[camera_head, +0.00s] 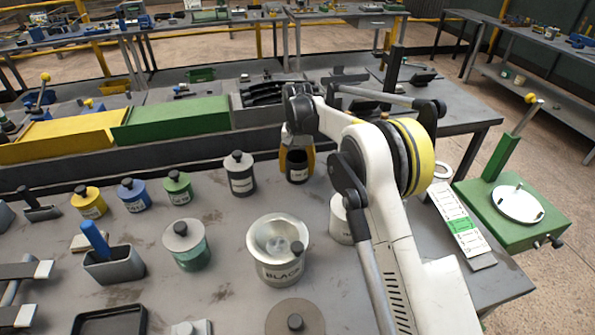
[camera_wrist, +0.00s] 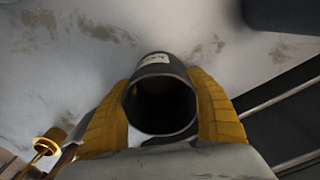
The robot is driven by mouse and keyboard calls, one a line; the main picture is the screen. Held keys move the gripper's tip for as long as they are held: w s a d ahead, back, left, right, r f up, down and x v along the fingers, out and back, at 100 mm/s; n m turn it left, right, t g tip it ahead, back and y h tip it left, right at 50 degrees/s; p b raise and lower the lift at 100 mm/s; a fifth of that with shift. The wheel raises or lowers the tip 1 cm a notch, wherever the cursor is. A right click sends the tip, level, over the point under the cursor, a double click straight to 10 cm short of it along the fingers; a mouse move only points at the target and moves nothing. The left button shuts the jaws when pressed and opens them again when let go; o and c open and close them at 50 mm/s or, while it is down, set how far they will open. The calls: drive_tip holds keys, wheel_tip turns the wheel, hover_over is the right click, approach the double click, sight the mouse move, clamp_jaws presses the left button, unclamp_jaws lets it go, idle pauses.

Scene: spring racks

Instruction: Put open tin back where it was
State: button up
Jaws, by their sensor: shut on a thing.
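The open tin (camera_head: 297,167) is dark, with a pale label on its side, and has no lid on it. In the wrist view the tin (camera_wrist: 158,63) shows its round rim and black inside. My gripper (camera_head: 297,152) has its yellow fingers on both sides of the tin; they also show in the wrist view (camera_wrist: 160,98). The gripper is shut on the tin. The tin looks upright, at or just above the grey table near the back ledge; I cannot tell whether it touches the table. Its far side and base are partly hidden.
A closed dark tin (camera_head: 239,174) stands just left. Green (camera_head: 178,188), blue (camera_head: 133,195) and yellow (camera_head: 89,202) lidded tins continue that row. A large open pot (camera_head: 277,251) labelled BLACK stands in front, with a loose round lid (camera_head: 295,318) nearer. A pale can (camera_head: 341,222) is partly behind my arm.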

drive_tip(key=shift+r, duration=0.1)
drive_tip(key=shift+f, duration=0.2)
drive_tip(key=o, duration=1.4)
drive_tip(key=shift+r, duration=0.15)
